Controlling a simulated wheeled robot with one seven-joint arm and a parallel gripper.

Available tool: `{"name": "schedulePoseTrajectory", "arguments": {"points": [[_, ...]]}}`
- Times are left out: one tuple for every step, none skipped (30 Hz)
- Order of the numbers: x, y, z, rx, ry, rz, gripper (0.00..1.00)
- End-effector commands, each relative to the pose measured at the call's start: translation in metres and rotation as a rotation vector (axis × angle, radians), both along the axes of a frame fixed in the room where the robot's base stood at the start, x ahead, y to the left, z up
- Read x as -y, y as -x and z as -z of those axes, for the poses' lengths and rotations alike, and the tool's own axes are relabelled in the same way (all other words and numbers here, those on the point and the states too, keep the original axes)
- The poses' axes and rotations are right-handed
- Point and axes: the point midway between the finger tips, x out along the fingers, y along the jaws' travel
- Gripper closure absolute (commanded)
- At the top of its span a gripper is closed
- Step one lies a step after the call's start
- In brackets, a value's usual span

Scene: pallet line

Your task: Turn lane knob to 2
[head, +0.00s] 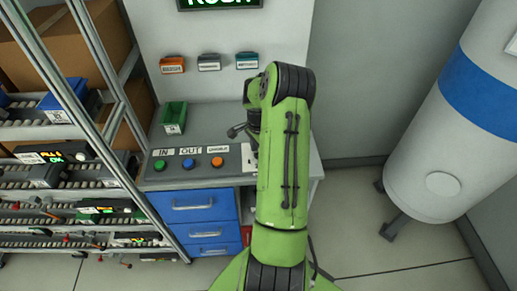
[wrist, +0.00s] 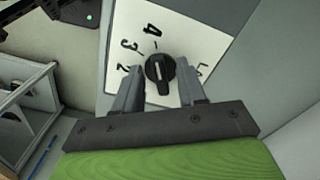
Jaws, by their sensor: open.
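The lane knob (wrist: 159,73) is black with a pale line on its grip, on a white dial plate (wrist: 205,45). The numbers 4, 3 and 2 run from the top to the left of it. The grip stands nearly upright in the wrist view, in line with the 4; which end is the pointer I cannot tell. My gripper (wrist: 161,75) is open, with one finger on each side of the knob and gaps visible beside it. In the head view, part of the dial plate (head: 248,158) shows beside my green arm, which hides the knob.
On the console, a green button (head: 160,165), a blue button (head: 188,163) and an orange button (head: 217,161) lie left of the dial. A green bin (head: 173,117) stands behind them. Shelving with a metal post (head: 105,75) is at left.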

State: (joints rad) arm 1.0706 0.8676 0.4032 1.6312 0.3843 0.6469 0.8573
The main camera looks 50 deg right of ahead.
Motion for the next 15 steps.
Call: {"name": "schedulePoseTrajectory", "arguments": {"points": [[-0.0001, 0.0, 0.0, 0.0, 0.0, 0.0, 0.6], [0.0, 0.0, -0.0001, 0.0, 0.0, 0.0, 0.6], [0.0, 0.0, -0.0002, 0.0, 0.0, 0.0, 0.6], [-0.0001, 0.0, -0.0003, 0.0, 0.0, 0.0, 0.6], [-0.0001, 0.0, -0.0003, 0.0, 0.0, -0.001, 0.61], [-0.0001, 0.0, -0.0003, 0.0, 0.0, -0.001, 0.67], [-0.0001, 0.0, -0.0004, 0.0, 0.0, -0.001, 0.72], [-0.0001, 0.0, -0.0004, 0.0, 0.0, -0.001, 0.76], [-0.0001, 0.0, -0.0005, 0.0, 0.0, -0.001, 0.83], [-0.0001, 0.0, -0.0005, 0.0, 0.0, -0.001, 0.87], [-0.0001, 0.0, -0.0005, 0.0, 0.0, -0.001, 0.92], [-0.0001, 0.0, -0.0005, 0.0, 0.0, -0.001, 0.98], [0.0, 0.0, -0.0005, 0.0, 0.0, -0.001, 1.0], [-0.0001, 0.0, -0.0006, 0.0, 0.0, -0.001, 1.0], [0.0, 0.0, -0.0006, 0.0, 0.0, -0.001, 1.0]]}}
